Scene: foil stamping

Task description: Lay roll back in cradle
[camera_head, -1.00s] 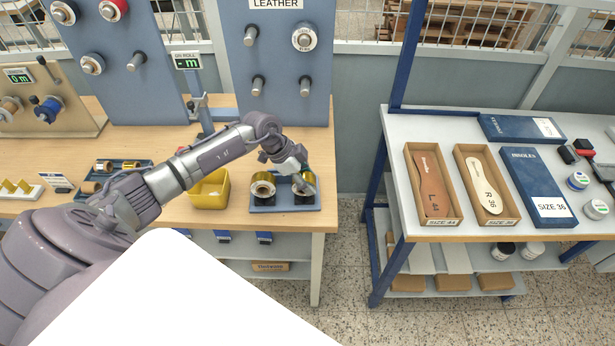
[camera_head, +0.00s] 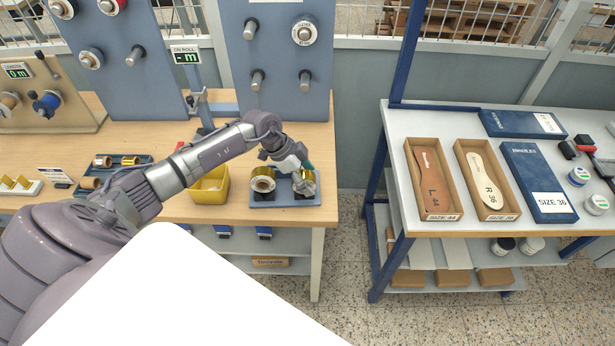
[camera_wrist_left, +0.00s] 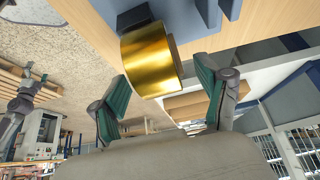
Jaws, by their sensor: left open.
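A blue cradle tray (camera_head: 285,203) lies near the front right corner of the wooden bench. A gold foil roll (camera_head: 262,180) with a pale core sits in its left place. A second gold roll (camera_wrist_left: 150,60) is at its right place, mostly hidden in the head view by my left gripper (camera_head: 305,178). In the left wrist view the left gripper's green-padded fingers (camera_wrist_left: 163,92) are spread, one on each side of this roll, with gaps visible. Whether the roll rests fully in its supports is hard to tell. My right gripper is not in view.
A yellow bin (camera_head: 209,186) stands just left of the tray. A blue peg panel (camera_head: 278,60) rises behind. A second table (camera_head: 450,225) with boxes stands to the right across a floor gap. Another small tray (camera_head: 112,168) with rolls is farther left.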

